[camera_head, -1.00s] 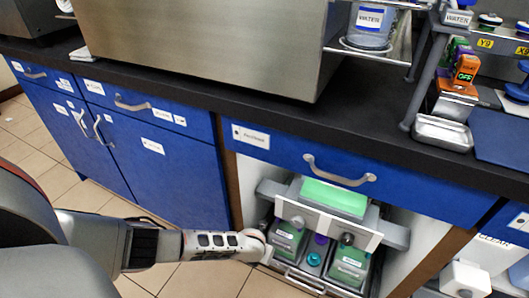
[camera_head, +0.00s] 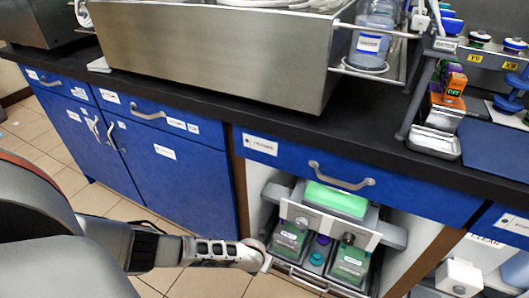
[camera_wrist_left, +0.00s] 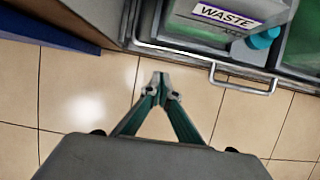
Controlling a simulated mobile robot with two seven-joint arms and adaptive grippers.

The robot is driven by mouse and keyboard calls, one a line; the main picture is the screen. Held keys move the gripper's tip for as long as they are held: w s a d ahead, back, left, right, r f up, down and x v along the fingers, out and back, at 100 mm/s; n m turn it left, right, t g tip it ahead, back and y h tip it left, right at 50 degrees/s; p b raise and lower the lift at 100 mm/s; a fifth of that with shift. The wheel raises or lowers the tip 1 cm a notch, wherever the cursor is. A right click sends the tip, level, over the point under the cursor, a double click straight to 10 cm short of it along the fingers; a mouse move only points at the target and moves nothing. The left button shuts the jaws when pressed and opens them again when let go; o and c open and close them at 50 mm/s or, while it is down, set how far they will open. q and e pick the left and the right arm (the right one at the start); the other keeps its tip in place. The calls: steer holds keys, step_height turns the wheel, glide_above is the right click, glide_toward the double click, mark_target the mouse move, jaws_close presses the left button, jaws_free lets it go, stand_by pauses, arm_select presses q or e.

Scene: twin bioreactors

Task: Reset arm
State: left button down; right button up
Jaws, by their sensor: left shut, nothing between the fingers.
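My left arm comes in from the left in the head view and ends low in front of the open cabinet bay. My left gripper (camera_wrist_left: 160,82) shows in the left wrist view with its fingertips together and nothing between them, over the tiled floor. In the head view its end (camera_head: 266,262) is beside the lower left of the bioreactor unit (camera_head: 335,202); whether it touches is hard to tell. My right gripper is in neither view.
The bioreactor bay holds waste containers (camera_wrist_left: 215,22) in a tray with a wire handle (camera_wrist_left: 243,88). Blue drawers and cabinets (camera_head: 180,165) line the bench. A dark countertop (camera_head: 370,135) carries a steel box (camera_head: 215,55). The tiled floor (camera_head: 205,283) below the gripper is clear.

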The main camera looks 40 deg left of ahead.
arm_select(q)
steer(key=p+v, duration=0.3)
steer(key=v, duration=0.4)
steer(key=shift+r, duration=0.2)
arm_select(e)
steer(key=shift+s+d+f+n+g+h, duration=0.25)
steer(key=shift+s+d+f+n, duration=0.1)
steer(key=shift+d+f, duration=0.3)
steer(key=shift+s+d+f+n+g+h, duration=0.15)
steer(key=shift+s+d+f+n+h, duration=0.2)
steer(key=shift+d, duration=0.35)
